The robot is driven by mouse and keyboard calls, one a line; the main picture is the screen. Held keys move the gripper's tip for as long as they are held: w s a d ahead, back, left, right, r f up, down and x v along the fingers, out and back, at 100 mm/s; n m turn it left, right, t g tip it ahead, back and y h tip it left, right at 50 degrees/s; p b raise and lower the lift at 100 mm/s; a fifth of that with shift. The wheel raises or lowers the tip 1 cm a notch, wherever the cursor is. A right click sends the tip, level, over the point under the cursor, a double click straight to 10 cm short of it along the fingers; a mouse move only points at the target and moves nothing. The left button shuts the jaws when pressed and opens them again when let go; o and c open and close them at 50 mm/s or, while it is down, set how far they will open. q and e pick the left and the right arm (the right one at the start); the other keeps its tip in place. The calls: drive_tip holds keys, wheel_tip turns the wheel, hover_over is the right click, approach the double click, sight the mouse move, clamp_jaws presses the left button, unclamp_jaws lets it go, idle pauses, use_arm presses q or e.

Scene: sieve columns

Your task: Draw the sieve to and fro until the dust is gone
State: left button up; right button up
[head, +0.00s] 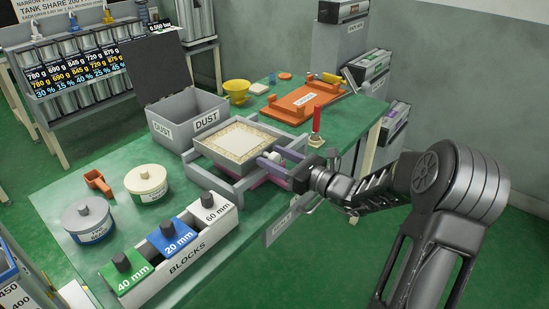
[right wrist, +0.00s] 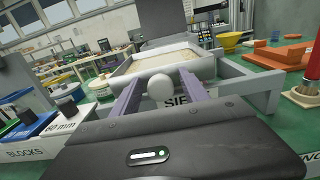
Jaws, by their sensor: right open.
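The sieve (head: 240,142) is a square, pale-rimmed tray in a grey frame (head: 206,181) on the green table. Pale, speckled material covers its inside. The sieve also shows in the right wrist view (right wrist: 122,72), straight ahead. A round white knob (right wrist: 160,87) sticks out from its near side. My right gripper (head: 272,157) is open, its two purple fingers on either side of the knob. In the right wrist view the fingers (right wrist: 160,92) stand apart from the knob, with gaps visible. My left gripper is not in view.
A grey box marked DUST (head: 207,120) with a raised dark lid stands behind the sieve. A blocks rack (head: 190,262), two round lidded weights and an orange scoop (head: 98,182) lie left and in front. An orange tray (head: 305,101) and red-handled tool (head: 316,122) are right.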

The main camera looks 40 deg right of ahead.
clamp_jaws()
idle(0.6)
idle(0.9)
